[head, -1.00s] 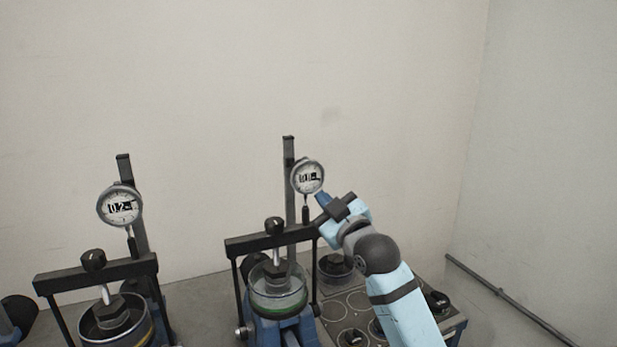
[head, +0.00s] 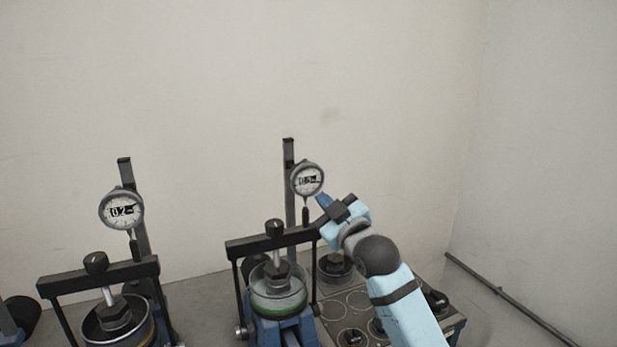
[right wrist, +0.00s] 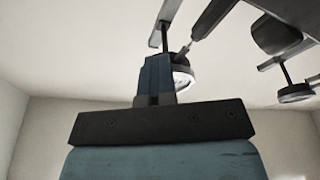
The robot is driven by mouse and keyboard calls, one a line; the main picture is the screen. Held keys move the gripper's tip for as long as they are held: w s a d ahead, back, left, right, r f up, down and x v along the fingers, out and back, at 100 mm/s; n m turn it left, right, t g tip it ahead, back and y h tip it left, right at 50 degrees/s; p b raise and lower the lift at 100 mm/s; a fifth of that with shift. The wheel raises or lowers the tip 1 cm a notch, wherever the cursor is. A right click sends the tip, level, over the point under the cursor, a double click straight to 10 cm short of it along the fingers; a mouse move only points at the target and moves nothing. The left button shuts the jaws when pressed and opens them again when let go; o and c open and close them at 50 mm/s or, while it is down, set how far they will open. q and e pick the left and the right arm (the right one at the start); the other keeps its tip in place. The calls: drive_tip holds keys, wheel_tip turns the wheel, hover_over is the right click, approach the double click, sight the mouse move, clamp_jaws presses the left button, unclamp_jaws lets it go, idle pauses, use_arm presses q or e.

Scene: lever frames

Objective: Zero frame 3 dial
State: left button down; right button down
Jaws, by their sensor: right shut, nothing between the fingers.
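A round dial gauge (head: 307,179) with a pale face and a small digital readout is on the post of the right-hand lever frame (head: 289,160). Its readout is too small to read surely, and no frame number is legible. My right gripper (head: 323,199) is shut and empty, its blue fingertips just below and right of this dial, touching or very near its rim. In the right wrist view the shut fingers (right wrist: 155,75) partly cover a dial (right wrist: 182,77). My left gripper is out of view.
A second frame at left carries a dial (head: 122,209) reading about 0.2. Black crossbars (head: 270,241) and lidded round cells (head: 278,290) stand below the dials. A grey bench plate (head: 345,305) with round marks and black knobs lies under my right arm. The wall behind is bare.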

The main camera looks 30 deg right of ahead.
drive_tip(key=shift+d+r, duration=0.1)
drive_tip(key=shift+r, duration=0.3)
drive_tip(key=shift+f, duration=0.15)
drive_tip(key=p+v, duration=0.2)
drive_tip(key=v, duration=0.3)
drive_tip(key=shift+s+a+f, duration=0.15)
drive_tip(key=shift+s+a, duration=0.05)
drive_tip(key=shift+a, duration=0.05)
idle(0.4)
